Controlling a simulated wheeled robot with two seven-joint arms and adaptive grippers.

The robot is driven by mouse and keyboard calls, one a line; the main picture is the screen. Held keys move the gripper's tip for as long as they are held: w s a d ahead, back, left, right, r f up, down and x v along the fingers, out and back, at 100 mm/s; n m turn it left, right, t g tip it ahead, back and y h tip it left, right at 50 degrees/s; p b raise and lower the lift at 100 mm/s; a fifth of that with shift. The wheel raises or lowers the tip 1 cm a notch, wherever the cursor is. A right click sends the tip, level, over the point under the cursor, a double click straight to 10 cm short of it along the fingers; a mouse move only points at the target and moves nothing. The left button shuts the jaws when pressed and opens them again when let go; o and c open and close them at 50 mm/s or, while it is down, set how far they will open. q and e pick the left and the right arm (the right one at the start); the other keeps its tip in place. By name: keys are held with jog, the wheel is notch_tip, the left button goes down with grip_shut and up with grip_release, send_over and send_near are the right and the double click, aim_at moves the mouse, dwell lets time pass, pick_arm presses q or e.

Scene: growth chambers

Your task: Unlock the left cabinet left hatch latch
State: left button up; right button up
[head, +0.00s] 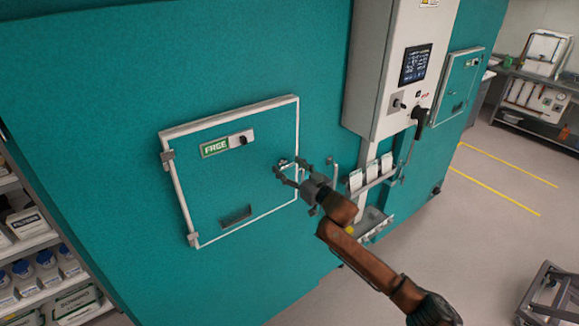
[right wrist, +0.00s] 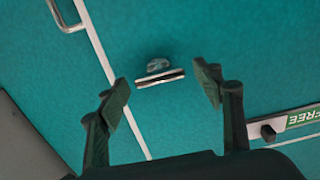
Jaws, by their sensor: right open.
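The teal hatch (head: 216,185) with a white frame is shut in the wall of the left cabinet (head: 110,95). Its small metal latch (head: 283,162) is near the frame's right side, partly hidden by my gripper in the head view. In the right wrist view the latch (right wrist: 160,72) shows as a flat metal bar with a rounded piece behind it. My right gripper (head: 303,166) is open and empty in front of it. In the right wrist view its two fingertips (right wrist: 163,88) are either side of the latch, apart from it. My left gripper is not in view.
A green FREE sign (head: 215,147) with a dark slider is on the hatch, and hinges are on its left edge. A metal handle (head: 334,175) and a white control box (head: 392,70) are to the right. Shelves (head: 45,240) stand at the left.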

jog(key=shift+a, duration=0.1)
jog(key=shift+c, duration=0.7)
jog(key=shift+w, duration=0.1)
jog(key=c, duration=1)
jog(key=n, duration=0.4)
jog(key=shift+n+p, duration=0.3)
jog(key=n, duration=0.4)
jog(key=shift+n, duration=0.3)
jog(key=n, duration=0.4)
jog(key=shift+f, duration=0.1)
jog(key=shift+f+n, duration=0.1)
jog(key=shift+n, duration=2.3)
